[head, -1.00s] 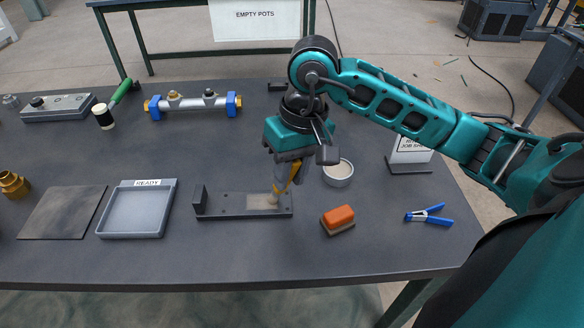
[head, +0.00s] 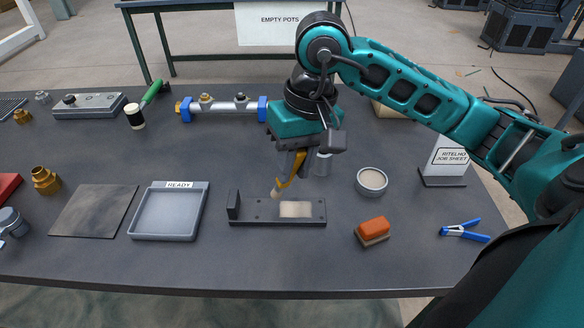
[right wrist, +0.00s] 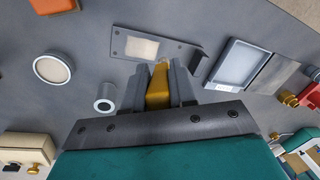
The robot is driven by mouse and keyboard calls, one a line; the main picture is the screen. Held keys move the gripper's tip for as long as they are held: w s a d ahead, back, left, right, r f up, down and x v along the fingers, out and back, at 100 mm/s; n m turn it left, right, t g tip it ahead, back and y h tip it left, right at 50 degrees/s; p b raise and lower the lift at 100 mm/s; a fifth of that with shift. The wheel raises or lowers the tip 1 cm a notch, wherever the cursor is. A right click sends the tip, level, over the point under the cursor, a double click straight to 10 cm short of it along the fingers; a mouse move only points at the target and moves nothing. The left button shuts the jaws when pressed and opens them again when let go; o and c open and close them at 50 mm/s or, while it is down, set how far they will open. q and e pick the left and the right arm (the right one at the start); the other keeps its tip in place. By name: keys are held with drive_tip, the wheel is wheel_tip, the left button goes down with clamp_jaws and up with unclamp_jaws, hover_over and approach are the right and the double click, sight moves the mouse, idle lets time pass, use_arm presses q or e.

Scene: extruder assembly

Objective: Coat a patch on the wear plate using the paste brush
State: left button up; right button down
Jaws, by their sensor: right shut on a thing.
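The wear plate (head: 265,209) is a flat dark bar with a raised block at its left end, lying at the middle of the table. A pale cream patch (head: 295,209) covers part of its right half. My right gripper (head: 292,165) is shut on the yellow-handled paste brush (head: 287,181). The brush is tilted, its pale bristles at the plate's back edge, left of the patch; I cannot tell whether they touch. In the right wrist view the brush (right wrist: 158,88) points toward the plate (right wrist: 180,54). My left gripper is out of view.
A round pot with pale content (head: 371,181) stands right of the plate, near a grey cylinder (head: 323,163). An orange block brush (head: 373,230), a blue clamp (head: 465,231) and the job sheet stand (head: 443,178) are at right. The READY tray (head: 168,229) is at left.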

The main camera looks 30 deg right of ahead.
drive_tip(key=shift+r+p, duration=0.9)
drive_tip(key=shift+r, duration=1.2)
drive_tip(key=shift+w, duration=0.1)
